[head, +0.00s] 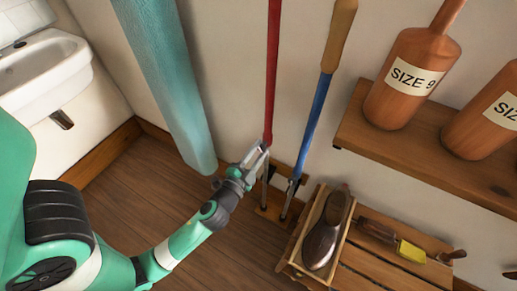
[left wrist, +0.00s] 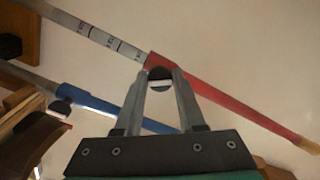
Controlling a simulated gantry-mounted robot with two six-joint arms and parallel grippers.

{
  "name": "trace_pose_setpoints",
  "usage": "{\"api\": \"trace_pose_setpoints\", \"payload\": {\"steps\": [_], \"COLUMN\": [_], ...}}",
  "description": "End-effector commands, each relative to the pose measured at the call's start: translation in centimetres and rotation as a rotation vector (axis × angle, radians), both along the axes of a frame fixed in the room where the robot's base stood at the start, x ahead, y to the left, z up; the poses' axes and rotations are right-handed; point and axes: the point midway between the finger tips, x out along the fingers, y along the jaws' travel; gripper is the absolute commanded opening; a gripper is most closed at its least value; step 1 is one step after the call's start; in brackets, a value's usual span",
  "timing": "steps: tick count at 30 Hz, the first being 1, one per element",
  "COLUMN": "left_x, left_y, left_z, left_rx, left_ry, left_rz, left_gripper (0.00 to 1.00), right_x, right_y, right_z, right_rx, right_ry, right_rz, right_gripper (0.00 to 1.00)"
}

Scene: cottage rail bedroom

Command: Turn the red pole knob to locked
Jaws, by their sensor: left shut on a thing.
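The red pole (head: 272,70) stands against the wall in the head view. In the left wrist view it runs diagonally, with a red sleeve (left wrist: 225,100) and a grey tube (left wrist: 100,38) with dark markings. Its dark round knob (left wrist: 160,86), with a pale bar across it, sits at the end of the red sleeve. My left gripper (head: 263,147) is shut on this knob, one finger on each side. The knob is hidden in the head view. I cannot read whether it is at locked. My right gripper is not in view.
A blue pole (head: 314,115) with a wooden handle stands just right of the red pole. A teal roll (head: 165,75) leans at the left. A shoe (head: 327,230) rests on a wooden rack at the lower right. A shelf (head: 365,140) holds brown bottle-shaped forms.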

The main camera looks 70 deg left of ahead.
Motion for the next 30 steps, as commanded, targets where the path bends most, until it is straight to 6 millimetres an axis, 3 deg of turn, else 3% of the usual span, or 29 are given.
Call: {"api": "trace_pose_setpoints", "payload": {"steps": [15,30], "left_x": [0.0,0.0], "left_y": [0.0,0.0], "left_z": [0.2,0.2], "left_rx": [0.339,0.465], "left_ry": [0.286,0.390], "left_rz": [0.000,-0.001], "left_gripper": [0.00,0.00], "right_x": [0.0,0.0], "right_y": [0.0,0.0], "right_z": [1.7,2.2], "right_rx": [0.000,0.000], "right_ry": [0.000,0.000], "right_rz": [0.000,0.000], "right_gripper": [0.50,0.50]}}
